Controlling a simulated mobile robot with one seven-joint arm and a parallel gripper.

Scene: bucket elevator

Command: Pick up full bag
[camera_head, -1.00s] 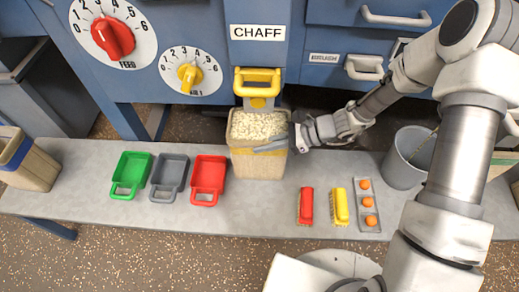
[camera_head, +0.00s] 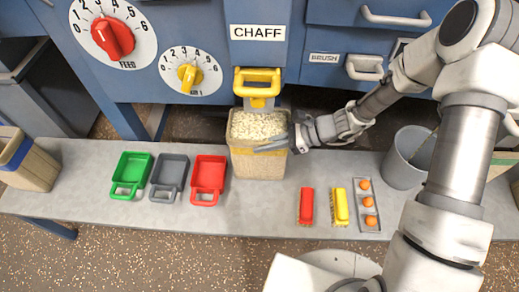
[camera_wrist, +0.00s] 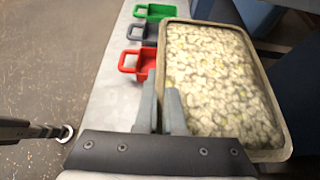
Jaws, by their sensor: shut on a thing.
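The full bag (camera_head: 257,165) is a tan, open-topped bag filled with pale chaff. It stands upright on the grey bench, just below the yellow-handled chaff spout (camera_head: 257,82). My gripper (camera_head: 272,147) reaches in from the right and is shut on the bag near its rim. In the wrist view the bag (camera_wrist: 222,85) fills the right side, with its pale contents showing. The gripper fingers (camera_wrist: 164,105) are close together at the bag's near wall there. The exact grip contact is partly hidden.
Green (camera_head: 131,175), grey (camera_head: 169,176) and red (camera_head: 208,179) scoops lie left of the bag. A red brush (camera_head: 306,206), a yellow brush (camera_head: 340,206) and a tray with orange balls (camera_head: 367,205) lie to the right. A grey bucket (camera_head: 408,158) stands farther right. Another bag (camera_head: 30,165) is at far left.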

